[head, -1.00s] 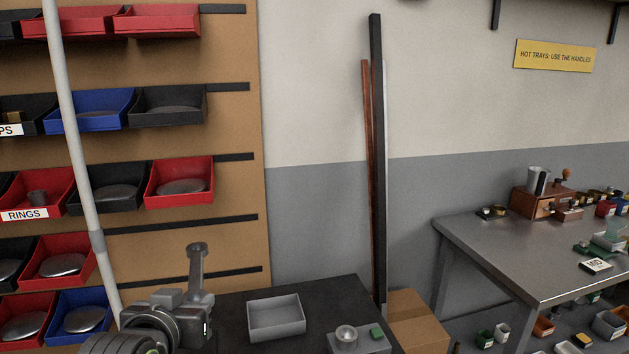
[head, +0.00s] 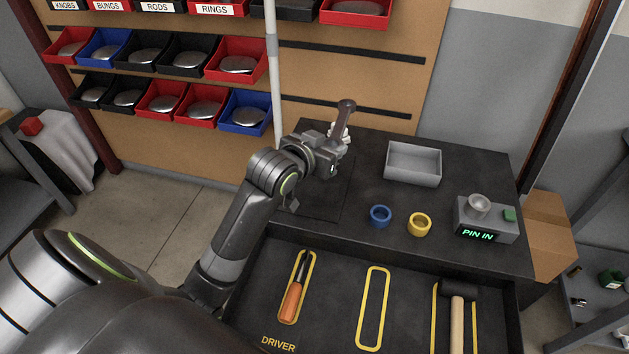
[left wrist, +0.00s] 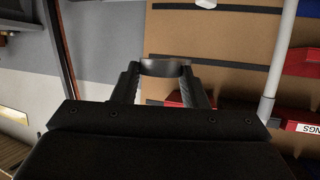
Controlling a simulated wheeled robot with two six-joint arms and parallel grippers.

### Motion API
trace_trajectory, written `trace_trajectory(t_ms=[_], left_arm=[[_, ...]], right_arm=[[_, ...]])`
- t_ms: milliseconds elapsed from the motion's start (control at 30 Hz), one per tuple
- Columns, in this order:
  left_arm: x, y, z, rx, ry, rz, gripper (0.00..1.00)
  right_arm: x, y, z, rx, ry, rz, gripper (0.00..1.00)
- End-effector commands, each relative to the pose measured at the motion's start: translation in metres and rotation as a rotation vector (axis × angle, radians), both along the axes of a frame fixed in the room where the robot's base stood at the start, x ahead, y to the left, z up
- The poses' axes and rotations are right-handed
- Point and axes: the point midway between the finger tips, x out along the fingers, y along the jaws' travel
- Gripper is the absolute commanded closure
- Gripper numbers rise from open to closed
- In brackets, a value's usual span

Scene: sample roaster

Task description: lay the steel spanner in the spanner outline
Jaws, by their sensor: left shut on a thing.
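My left gripper (head: 334,155) is shut on the steel spanner (head: 346,115), which looks dark grey-brown here. The spanner stands roughly upright above the black bench top, its rounded end up; its lower part is hidden by the gripper. In the left wrist view, the spanner (left wrist: 165,68) shows as a curved end between the fingertips. The spanner outline (head: 361,335) is an empty yellow long shape in the open drawer, between the driver and the hammer; its label is out of view. My right gripper is not in view.
An orange-handled driver (head: 292,300) and a hammer (head: 457,320) lie in the drawer (head: 330,325). On the bench are a grey tray (head: 414,178), a blue ring (head: 380,215), a yellow ring (head: 419,224) and a PIN IN device (head: 487,230). A pale pole (head: 273,80) rises behind the arm.

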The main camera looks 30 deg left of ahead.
Motion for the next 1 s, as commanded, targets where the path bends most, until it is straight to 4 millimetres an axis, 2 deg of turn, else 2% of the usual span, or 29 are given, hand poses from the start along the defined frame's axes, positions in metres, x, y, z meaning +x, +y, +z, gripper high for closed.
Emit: trace_trajectory(t_ms=[33, 200, 400, 567, 800, 1000], left_arm=[[-0.001, 0.01, -0.019, 0.006, 0.007, 0.0, 0.92], [-0.004, 0.037, -0.062, 0.004, 0.004, -0.007, 0.92], [-0.011, 0.06, -0.091, 0.002, -0.001, -0.005, 0.92], [-0.013, 0.066, -0.109, -0.002, -0.002, -0.004, 0.92], [-0.014, 0.065, -0.152, -0.003, -0.004, -0.002, 0.92], [-0.014, 0.066, -0.167, 0.0, -0.004, -0.003, 0.92]], right_arm=[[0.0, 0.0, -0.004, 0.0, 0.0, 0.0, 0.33], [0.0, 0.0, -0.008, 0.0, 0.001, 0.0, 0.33], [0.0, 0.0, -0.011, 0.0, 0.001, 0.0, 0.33], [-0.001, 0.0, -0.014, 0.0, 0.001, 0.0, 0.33], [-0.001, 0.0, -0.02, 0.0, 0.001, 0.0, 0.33], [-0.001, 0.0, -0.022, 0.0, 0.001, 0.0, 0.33]])
